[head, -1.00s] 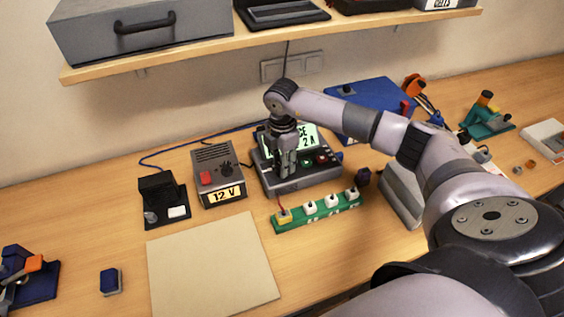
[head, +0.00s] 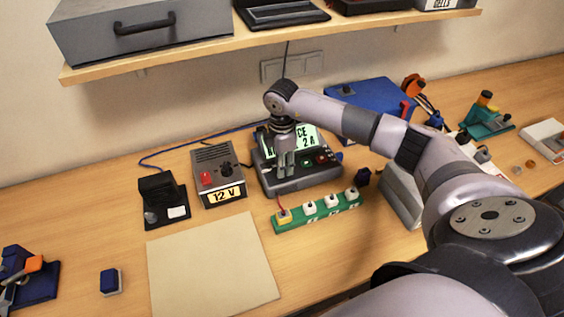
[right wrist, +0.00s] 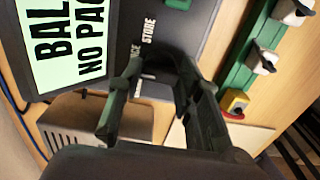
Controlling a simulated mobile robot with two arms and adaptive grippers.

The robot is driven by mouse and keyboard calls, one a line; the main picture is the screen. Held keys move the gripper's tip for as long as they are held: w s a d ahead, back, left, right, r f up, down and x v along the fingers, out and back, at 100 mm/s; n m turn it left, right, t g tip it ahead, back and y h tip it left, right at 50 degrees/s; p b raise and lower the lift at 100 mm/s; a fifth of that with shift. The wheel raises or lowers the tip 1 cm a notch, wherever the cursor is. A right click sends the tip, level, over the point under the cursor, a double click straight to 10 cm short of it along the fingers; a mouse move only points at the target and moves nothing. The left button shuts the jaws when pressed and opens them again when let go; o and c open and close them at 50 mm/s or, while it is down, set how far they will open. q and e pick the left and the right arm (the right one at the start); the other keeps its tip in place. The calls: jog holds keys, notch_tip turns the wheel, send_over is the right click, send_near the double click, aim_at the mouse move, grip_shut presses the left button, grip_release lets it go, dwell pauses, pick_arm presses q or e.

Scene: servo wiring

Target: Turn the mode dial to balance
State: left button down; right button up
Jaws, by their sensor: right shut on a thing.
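The charger (head: 300,183) is a dark grey box on the bench with a lit pale green screen (head: 307,137). In the right wrist view the screen (right wrist: 65,35) shows part of "BAL" and "NO PAC"; my arm covers some of it in the head view. My right gripper (head: 286,163) points down at the left part of the charger's front panel. In the right wrist view its two dark fingers (right wrist: 158,72) are shut on the mode dial, beside printed labels, one reading "STORE". The dial itself is mostly hidden by the fingers. My left gripper is out of view.
A 12 V supply (head: 217,178) stands just left of the charger. A green strip with white plugs (head: 318,211) lies in front. A beige mat (head: 212,268) covers the front left. A shelf (head: 280,35) hangs above. A blue case (head: 375,100) stands behind my right arm.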

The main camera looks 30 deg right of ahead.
jog(key=o, duration=1.1)
jog(key=shift+o, duration=0.2)
notch_tip(320, 180, up, 12)
